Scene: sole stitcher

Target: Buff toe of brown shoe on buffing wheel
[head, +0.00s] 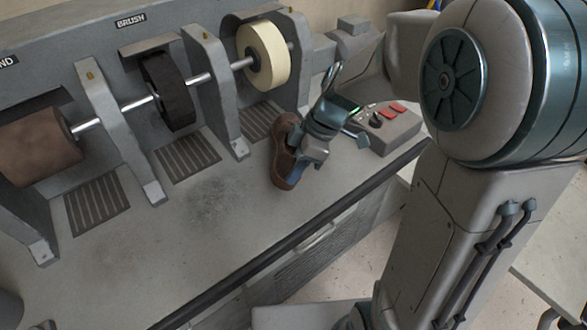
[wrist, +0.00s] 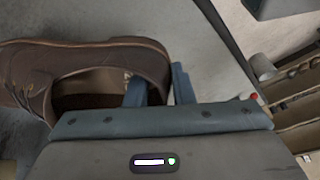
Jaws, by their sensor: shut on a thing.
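The brown shoe (head: 283,160) is at my gripper (head: 311,158) in the head view, over the bench top in front of the machine's right end. In the wrist view the shoe (wrist: 95,62) lies across the upper left with its opening facing the camera and its toe toward the left edge. My gripper (wrist: 157,86) is shut on the heel end, one finger inside the opening and one outside. The cream buffing wheel (head: 263,56) sits on the shaft at the right, behind and above the shoe, apart from it. I cannot tell whether the sole touches the bench.
A black brush wheel (head: 168,91) and a brown sanding drum (head: 40,147) share the shaft to the left, between grey upright brackets (head: 118,128). A control box (head: 385,128) with red buttons stands right of my gripper. The bench top (head: 150,235) at front left is clear.

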